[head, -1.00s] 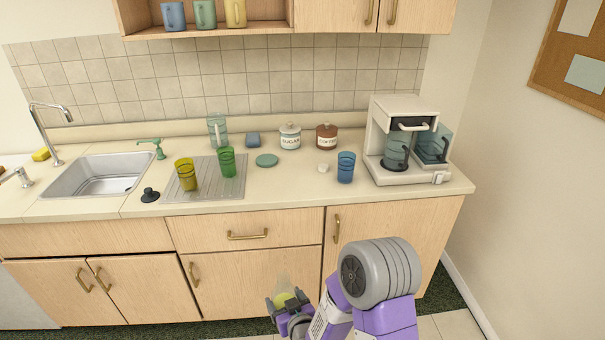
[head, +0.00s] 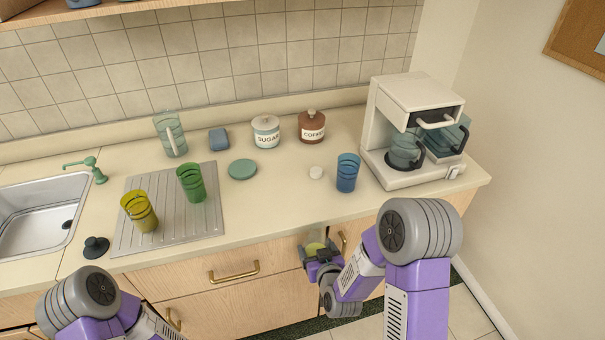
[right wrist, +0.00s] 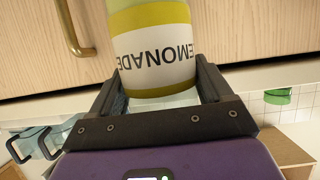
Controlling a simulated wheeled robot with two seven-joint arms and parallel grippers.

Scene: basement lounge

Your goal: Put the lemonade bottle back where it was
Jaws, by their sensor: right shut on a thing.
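The lemonade bottle (right wrist: 152,45) is clear with a yellow-green band and a white label reading LEMONADE, which appears upside down in the right wrist view. My right gripper (right wrist: 160,88) is shut on it, one finger on each side. In the head view my right gripper (head: 320,254) holds the bottle (head: 313,246) in front of the cabinet fronts, near the counter's front edge; the bottle is small and partly hidden there. My left arm shows at the lower left, but its gripper is out of view.
Yellow (head: 139,211) and green (head: 191,183) glasses stand on the drainboard (head: 209,213). Counter between drainboard and blue glass is mostly clear.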

